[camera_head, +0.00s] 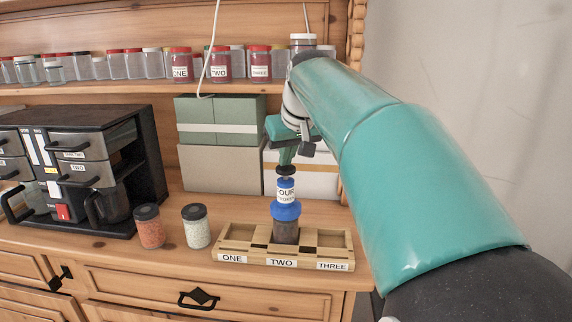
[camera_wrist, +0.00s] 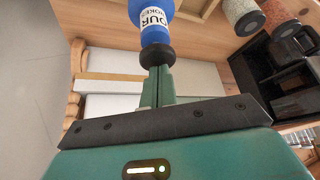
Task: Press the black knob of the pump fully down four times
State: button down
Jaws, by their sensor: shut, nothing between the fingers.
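The pump (camera_head: 286,207) is blue with a white label, on a dark jar in the middle, TWO, section of a wooden tray (camera_head: 232,239). Its black knob (camera_head: 285,170) is at the top. My gripper (camera_head: 287,156) is shut and empty, pointing down right above the knob. In the wrist view, the fingertips of my gripper (camera_wrist: 157,70) meet the black knob (camera_wrist: 156,54) or sit just short of it; I cannot tell if they touch. The blue pump body (camera_wrist: 153,10) and its label show beyond the knob. The pump stands upright.
Two jars, red (camera_head: 149,227) and pale (camera_head: 196,227), stand left of the tray. A black coffee machine (camera_head: 110,160) is further left. Green boxes (camera_head: 222,110) and white boxes stand behind. A shelf of jars runs above. The dresser top's front right edge is close.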

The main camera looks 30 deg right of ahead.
aim_at(287, 168)
jog(key=shift+f, duration=0.4)
jog(key=shift+r, duration=1.7)
jog(key=shift+r, duration=0.1)
jog(key=shift+r, duration=2.45)
